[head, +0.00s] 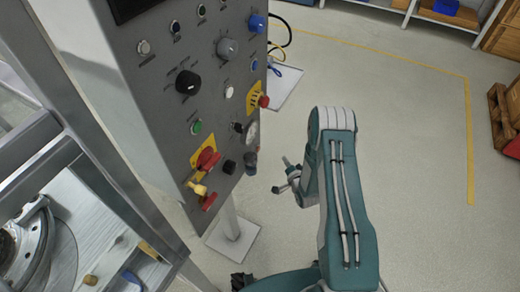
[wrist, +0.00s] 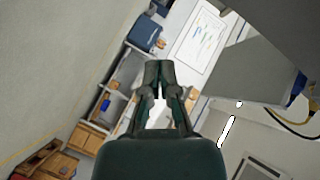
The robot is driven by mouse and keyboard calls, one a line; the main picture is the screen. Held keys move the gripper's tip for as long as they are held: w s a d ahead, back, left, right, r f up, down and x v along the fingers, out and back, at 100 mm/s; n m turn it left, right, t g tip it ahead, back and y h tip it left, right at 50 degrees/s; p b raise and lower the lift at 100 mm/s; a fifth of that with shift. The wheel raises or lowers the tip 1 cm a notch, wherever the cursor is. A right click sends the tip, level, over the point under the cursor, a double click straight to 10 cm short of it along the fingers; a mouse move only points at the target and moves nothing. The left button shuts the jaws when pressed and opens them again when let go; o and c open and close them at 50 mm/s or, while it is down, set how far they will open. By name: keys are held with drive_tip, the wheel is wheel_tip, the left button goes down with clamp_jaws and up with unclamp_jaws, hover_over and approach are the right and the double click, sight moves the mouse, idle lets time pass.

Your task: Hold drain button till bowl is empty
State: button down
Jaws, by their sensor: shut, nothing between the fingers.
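A grey control panel (head: 150,110) stands at the left in the head view, with several buttons and knobs. A green button (head: 197,127), a white button (head: 229,91) and a blue button (head: 254,64) are on it. The labels are too small to read, so I cannot tell which is the drain button. A round metal part (head: 22,245), perhaps the bowl, shows at the lower left; its contents are not visible. My gripper (wrist: 159,66) is shut and empty in the wrist view, apart from the panel. My arm stands right of the panel in the head view.
Red emergency-type knobs (head: 264,101) and a yellow-backed red switch (head: 207,158) stick out of the panel. Its post stands on a floor plate (head: 233,240). Shelves (wrist: 127,75) and wooden crates (wrist: 62,160) are far off.

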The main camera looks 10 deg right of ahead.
sight(258, 149)
drive_tip(key=w+a, duration=0.5)
drive_tip(key=a, duration=0.2)
drive_tip(key=shift+a, duration=0.1)
idle(1.5)
drive_tip(key=shift+w+a+r, duration=0.1)
drive_tip(key=shift+w+a, duration=0.05)
drive_tip(key=shift+a, duration=0.15)
drive_tip(key=shift+w+a, duration=0.25)
idle(0.7)
drive_tip(key=shift+w+a+r, duration=0.15)
drive_tip(key=shift+w+r, duration=0.15)
drive_tip(key=shift+w, duration=0.05)
idle(2.4)
drive_tip(key=shift+s, duration=0.1)
drive_tip(key=shift+s+d+f, duration=0.1)
drive_tip(key=shift+s+d, duration=0.15)
drive_tip(key=shift+d, duration=0.25)
drive_tip(key=shift+s+d, duration=0.25)
drive_tip(key=shift+d, duration=0.2)
